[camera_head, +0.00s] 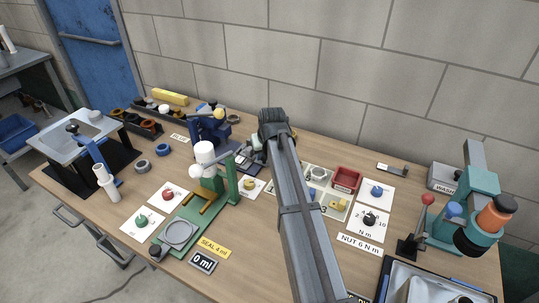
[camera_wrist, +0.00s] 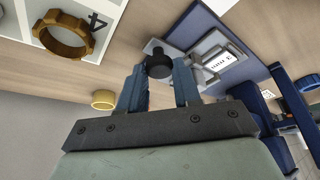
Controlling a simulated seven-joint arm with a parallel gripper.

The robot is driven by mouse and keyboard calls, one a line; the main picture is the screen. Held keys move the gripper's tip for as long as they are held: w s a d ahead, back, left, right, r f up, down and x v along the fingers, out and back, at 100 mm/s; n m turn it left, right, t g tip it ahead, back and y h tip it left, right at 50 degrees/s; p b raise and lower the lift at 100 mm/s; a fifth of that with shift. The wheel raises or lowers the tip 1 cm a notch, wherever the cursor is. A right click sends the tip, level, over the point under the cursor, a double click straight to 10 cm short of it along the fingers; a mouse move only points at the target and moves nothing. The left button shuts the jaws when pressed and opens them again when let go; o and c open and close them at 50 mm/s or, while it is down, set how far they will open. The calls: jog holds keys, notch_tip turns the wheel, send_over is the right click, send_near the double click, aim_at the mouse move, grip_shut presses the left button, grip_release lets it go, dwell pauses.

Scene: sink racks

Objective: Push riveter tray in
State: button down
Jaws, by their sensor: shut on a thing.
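The riveter looks to be the blue machine (camera_head: 210,125) at the back of the bench, left of my arm. In the wrist view its tray (camera_wrist: 202,58) is a grey metal slide on a blue base, with a white label plate beside it. A round black knob (camera_wrist: 158,66) stands at the tray's near end. My gripper (camera_wrist: 158,78) has its two blue-grey fingers on either side of this knob and is shut on it. In the head view my arm hides the fingertips and the knob.
A green press (camera_head: 215,185) stands in front of the riveter. A sectioned white parts tray (camera_head: 325,205) and a red bin (camera_head: 347,179) lie right of my arm. A gold ring (camera_wrist: 104,99) lies near my fingers in the wrist view. A teal machine (camera_head: 475,210) stands far right.

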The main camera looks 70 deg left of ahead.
aim_at(245, 152)
jog(key=s+a, duration=0.5)
jog(key=shift+s+a, duration=0.15)
jog(key=c, duration=0.8)
grip_release()
jog(key=v, duration=1.4)
jog(key=shift+f, duration=0.1)
